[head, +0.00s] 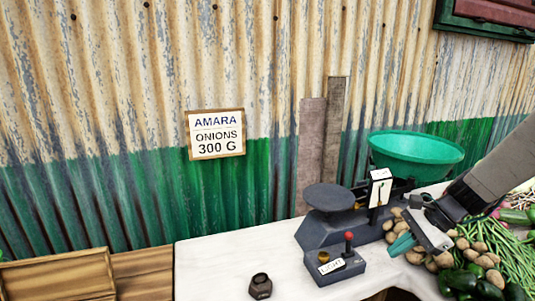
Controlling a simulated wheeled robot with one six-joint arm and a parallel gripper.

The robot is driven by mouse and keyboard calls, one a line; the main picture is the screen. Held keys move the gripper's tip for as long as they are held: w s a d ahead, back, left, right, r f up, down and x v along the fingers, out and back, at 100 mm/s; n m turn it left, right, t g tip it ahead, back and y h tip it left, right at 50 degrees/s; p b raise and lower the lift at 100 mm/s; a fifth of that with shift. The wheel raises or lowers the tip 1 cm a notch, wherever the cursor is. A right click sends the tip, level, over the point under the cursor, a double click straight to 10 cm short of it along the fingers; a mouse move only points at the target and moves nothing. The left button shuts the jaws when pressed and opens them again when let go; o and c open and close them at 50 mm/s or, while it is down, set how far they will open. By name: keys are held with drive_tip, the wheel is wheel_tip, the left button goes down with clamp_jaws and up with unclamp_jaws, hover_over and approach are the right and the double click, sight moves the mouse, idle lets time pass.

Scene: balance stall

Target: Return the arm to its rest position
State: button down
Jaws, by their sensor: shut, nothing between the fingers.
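My arm reaches in from the right edge of the head view. My gripper (418,238) is shut with nothing in it, at the right of the balance and over or just in front of the potatoes (480,247). The dark balance (328,230) stands on the white counter, with a flat round plate (328,197) at its left and a green bowl (415,150) at its right. The plate looks empty; the inside bottom of the bowl is hidden.
A small dark weight (260,286) stands on the white counter (215,262). A box with a red-knobbed lever (348,243) sits before the balance. Vegetables, including green beans (515,250), crowd the right. A sign (215,133) reads "AMARA ONIONS 300 G". The counter's left part is mostly clear.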

drive_tip(key=s+a+r+n+h, duration=0.1)
drive_tip(key=s+r+n, duration=0.3)
drive_tip(key=s, duration=0.4)
drive_tip(key=s+a+r+n+h, duration=0.2)
drive_tip(key=s+r+n+h, duration=0.1)
drive_tip(key=s+n, duration=0.3)
drive_tip(key=s+a+r+n+h, duration=0.2)
drive_tip(key=s+r+n+h, duration=0.1)
drive_tip(key=s, duration=0.7)
drive_tip(key=shift+s+r+n, duration=0.2)
drive_tip(key=shift+r+n, duration=0.6)
drive_tip(key=shift+n, duration=0.4)
